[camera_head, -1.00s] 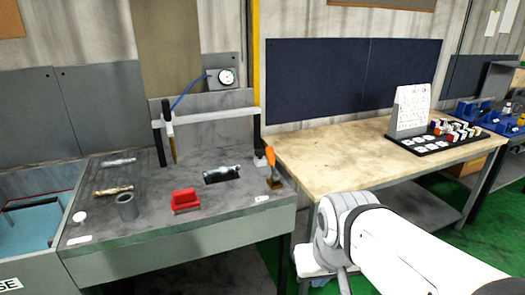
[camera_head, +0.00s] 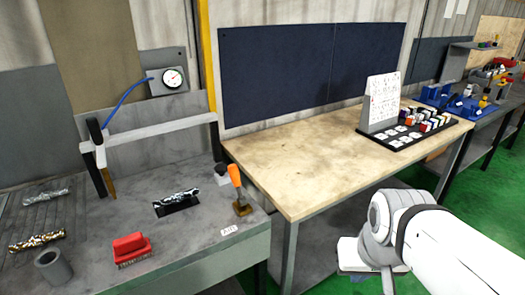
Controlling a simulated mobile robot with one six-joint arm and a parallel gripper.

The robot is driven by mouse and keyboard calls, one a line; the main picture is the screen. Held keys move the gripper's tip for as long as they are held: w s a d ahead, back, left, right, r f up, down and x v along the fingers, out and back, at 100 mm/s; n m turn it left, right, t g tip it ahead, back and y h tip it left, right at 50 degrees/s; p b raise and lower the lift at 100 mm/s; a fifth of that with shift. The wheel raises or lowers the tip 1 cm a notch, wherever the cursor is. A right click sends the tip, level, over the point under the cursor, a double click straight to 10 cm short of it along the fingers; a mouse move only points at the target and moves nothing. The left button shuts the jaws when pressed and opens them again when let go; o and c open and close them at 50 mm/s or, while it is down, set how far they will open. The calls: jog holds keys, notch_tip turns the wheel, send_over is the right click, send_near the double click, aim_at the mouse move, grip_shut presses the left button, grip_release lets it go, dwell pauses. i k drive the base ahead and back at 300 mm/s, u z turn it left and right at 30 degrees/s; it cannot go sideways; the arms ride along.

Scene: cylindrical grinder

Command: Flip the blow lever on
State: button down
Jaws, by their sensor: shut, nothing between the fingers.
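An orange-handled lever (camera_head: 236,182) stands at the right front corner of the grey bench, on a small brown base; I take it to be the blow lever. Its handle points up and tilts a little left. A small white label (camera_head: 228,230) lies in front of it, its text too small to read surely. My white and grey arm is at the lower right, to the right of the lever and well apart from it. My gripper is not visible in this view.
The grey bench (camera_head: 190,245) also holds a red brush (camera_head: 131,249), a grey cup (camera_head: 52,266) and a dark-handled tool (camera_head: 97,140) at a white rail. A gauge (camera_head: 172,78) hangs behind. A wooden table (camera_head: 300,165) stands to the right, its near part clear.

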aim_at(232, 169)
jog(key=i, duration=1)
jog(key=u, duration=0.65)
